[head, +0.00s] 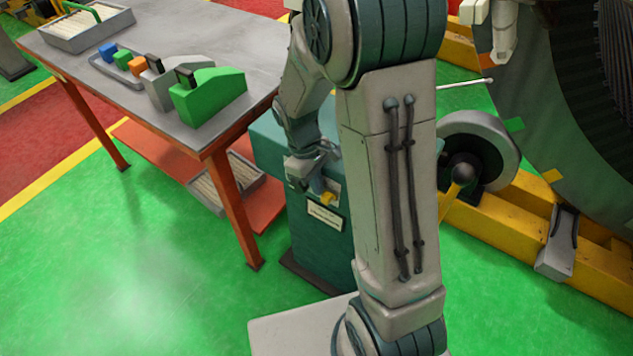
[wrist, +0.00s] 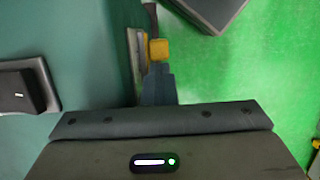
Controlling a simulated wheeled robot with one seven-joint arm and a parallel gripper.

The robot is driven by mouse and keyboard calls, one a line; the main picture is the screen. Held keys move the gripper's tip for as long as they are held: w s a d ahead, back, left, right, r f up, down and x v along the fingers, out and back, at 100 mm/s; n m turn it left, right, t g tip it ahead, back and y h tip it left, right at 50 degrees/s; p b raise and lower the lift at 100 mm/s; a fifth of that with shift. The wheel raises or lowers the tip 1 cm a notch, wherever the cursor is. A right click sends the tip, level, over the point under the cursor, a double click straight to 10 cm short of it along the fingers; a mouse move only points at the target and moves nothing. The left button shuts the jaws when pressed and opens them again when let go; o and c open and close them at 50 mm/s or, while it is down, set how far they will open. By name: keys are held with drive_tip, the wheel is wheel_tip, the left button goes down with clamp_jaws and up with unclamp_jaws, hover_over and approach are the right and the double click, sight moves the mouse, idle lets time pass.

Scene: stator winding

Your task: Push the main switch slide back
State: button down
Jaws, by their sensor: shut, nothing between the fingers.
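The main switch slide is the small yellow block (head: 327,198) on a pale plate on the side of the teal cabinet (head: 322,245). In the wrist view the yellow slide (wrist: 158,50) sits just beyond my fingertips, beside the edge-on metal plate (wrist: 138,50). My gripper (head: 318,186) is shut and empty, its blue-grey fingers pointing at the slide; it also shows in the wrist view (wrist: 158,72). The fingertips look level with the slide's near edge. I cannot tell whether they touch it. My arm hides part of the cabinet in the head view.
A label plate (head: 325,215) is below the slide. A black knob (wrist: 22,90) on a grey plate is at the left in the wrist view. The workbench (head: 240,40) stands left of the cabinet, the large stator (head: 540,110) right. Green floor in front is clear.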

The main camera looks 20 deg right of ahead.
drive_tip(key=p+v, duration=0.7)
drive_tip(key=v, duration=0.3)
drive_tip(key=shift+p, duration=0.3)
drive_tip(key=s+d+r+m+t+y, duration=0.1)
drive_tip(key=s+r+m+t, duration=0.4)
drive_tip(key=s+r, duration=0.9)
drive_tip(key=d+r+m, duration=0.1)
drive_tip(key=m, duration=0.2)
drive_tip(key=shift+s+d+y, duration=0.15)
drive_tip(key=shift+d+y, duration=0.2)
drive_tip(key=shift+y, duration=0.05)
idle(1.3)
